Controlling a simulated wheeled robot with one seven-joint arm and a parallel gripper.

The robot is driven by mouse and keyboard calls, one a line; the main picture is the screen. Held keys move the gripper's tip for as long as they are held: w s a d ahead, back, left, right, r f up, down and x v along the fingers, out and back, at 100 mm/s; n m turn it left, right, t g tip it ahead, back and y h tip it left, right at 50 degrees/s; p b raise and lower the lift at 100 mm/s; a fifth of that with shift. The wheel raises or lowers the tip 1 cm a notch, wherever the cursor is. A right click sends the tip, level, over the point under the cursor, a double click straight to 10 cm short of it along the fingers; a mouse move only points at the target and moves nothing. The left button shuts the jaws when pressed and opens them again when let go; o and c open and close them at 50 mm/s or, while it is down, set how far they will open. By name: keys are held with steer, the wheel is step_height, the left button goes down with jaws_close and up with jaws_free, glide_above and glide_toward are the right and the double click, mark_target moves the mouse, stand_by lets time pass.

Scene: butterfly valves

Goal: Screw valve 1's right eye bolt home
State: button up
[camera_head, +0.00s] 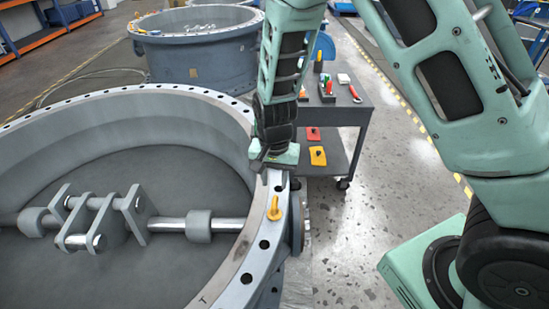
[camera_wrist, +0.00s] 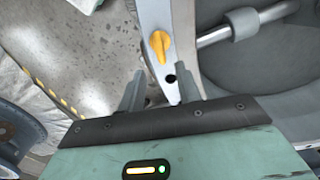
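The near valve body (camera_head: 218,118) is a large grey ring with a flat, holed rim. A yellow eye bolt (camera_head: 274,210) stands in the right side of that rim; it also shows in the wrist view (camera_wrist: 160,46). I cannot tell how deep its shank sits. My gripper (camera_head: 276,172) is over the rim, a little farther back than the eye bolt. In the wrist view my gripper (camera_wrist: 160,84) has its fingers apart, with nothing between them but the rim and a bolt hole behind. The eye bolt is beyond the fingertips, not gripped.
Inside the near valve, a shaft with bracket plates (camera_head: 108,220) runs across the disc. A second valve body (camera_head: 200,45) stands behind. A grey cart (camera_head: 340,110) with small tools and yellow and red items is at the back right.

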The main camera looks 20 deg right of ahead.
step_height(320, 180, up, 7)
steer(key=shift+f, duration=0.15)
stand_by(0.5)
